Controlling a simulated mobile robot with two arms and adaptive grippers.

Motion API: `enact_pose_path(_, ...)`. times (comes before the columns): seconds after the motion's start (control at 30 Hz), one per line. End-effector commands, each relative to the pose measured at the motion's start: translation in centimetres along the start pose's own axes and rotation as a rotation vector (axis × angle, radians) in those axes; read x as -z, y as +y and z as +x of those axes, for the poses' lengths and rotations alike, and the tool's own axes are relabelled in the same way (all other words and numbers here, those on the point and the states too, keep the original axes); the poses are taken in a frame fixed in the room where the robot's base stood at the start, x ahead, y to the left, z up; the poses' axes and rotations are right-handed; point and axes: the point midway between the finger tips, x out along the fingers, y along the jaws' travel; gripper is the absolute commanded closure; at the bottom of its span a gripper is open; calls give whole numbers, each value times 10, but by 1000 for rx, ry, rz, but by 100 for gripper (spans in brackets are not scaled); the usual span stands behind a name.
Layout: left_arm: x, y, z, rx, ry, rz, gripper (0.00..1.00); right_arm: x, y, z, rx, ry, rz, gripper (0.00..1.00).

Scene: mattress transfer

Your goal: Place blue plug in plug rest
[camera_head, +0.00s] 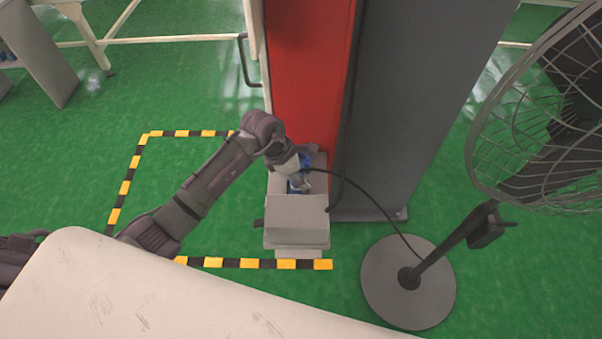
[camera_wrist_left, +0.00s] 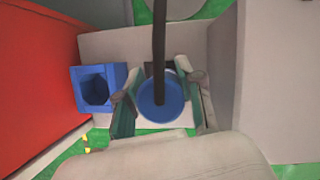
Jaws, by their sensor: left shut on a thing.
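My left gripper (camera_head: 301,181) reaches down from the left beside the red panel, over a grey box-like unit. In the left wrist view its two fingers close around the round blue plug (camera_wrist_left: 150,108), which has a black cable (camera_wrist_left: 159,45) rising from it. A hollow blue square holder (camera_wrist_left: 97,88), which looks like the plug rest, stands to the left of the plug, close to the red panel. The plug is beside this holder, not in it. The plug's underside is hidden. My right gripper is not in view.
The red panel (camera_head: 308,75) and a dark grey column (camera_head: 390,100) rise behind the grey unit (camera_head: 297,222). The black cable runs right to a standing fan (camera_head: 408,290). Yellow-black floor tape (camera_head: 213,262) surrounds the area. A pale surface (camera_head: 150,295) fills the front left.

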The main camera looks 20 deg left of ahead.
Motion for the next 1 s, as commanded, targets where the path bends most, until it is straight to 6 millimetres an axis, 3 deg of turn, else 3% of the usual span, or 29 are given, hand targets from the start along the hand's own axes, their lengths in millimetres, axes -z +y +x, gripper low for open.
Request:
enact_pose_path(0.1, -1, 1, -1, -2, -2, 1, 100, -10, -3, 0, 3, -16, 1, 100)
enact_pose_path(0.3, 1, 1, 3, -3, -1, 1, 100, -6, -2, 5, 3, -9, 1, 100)
enact_pose_path(0.33, 1, 1, 3, -2, -1, 0, 60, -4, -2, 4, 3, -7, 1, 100)
enact_pose_path(0.47, 1, 1, 2, -2, -1, 0, 38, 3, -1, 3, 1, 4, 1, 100)
enact_pose_path(0.87, -1, 1, -4, -3, -1, 0, 38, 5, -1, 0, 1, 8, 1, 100)
enact_pose_path(1.0, 0, 2, -26, -7, -2, 3, 38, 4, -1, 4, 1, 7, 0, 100)
